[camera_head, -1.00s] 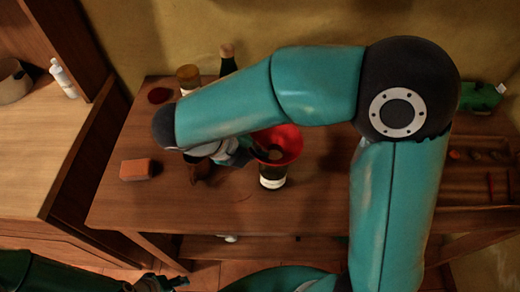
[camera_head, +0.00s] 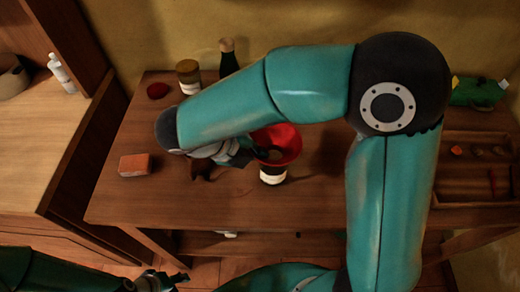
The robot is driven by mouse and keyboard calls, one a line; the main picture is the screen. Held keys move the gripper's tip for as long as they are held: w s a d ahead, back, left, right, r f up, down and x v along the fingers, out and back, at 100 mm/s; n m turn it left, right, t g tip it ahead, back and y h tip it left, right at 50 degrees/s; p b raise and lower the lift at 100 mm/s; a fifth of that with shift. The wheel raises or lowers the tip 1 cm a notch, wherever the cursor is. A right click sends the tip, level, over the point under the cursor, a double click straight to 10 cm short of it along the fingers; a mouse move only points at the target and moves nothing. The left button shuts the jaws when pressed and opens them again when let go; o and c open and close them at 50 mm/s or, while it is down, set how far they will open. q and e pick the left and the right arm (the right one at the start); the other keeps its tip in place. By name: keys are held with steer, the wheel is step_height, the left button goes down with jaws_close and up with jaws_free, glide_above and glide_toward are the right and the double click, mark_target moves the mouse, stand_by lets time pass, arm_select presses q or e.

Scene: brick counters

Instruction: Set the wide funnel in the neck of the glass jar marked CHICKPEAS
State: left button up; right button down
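The wide red funnel (camera_head: 283,140) is at the middle of the counter, mouth up. It is directly above a dark jar with a white label (camera_head: 272,175) in this view. Whether its spout is inside the jar's neck is hidden, and the label is too small to read. My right gripper (camera_head: 246,153) is at the funnel's left side, with its fingers at the rim, and appears shut on it. My own forearm partly covers this gripper. My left gripper (camera_head: 172,281) is low at the front left, away from the counter objects; its finger opening is unclear.
A jar with a tan lid (camera_head: 188,74) and a dark bottle (camera_head: 228,57) stand at the back. A red round item (camera_head: 158,90) and an orange block (camera_head: 134,165) lie at the left. A compartment tray (camera_head: 470,185) and a green object (camera_head: 476,92) are at the right.

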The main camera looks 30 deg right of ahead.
steer(key=c, duration=1.8)
jaws_free()
steer(key=shift+c, duration=0.2)
steer(key=o, duration=0.6)
steer(key=shift+o, duration=0.3)
steer(key=o, duration=0.3)
steer(key=shift+o, duration=0.2)
step_height(320, 180, up, 9)
steer(key=p, duration=1)
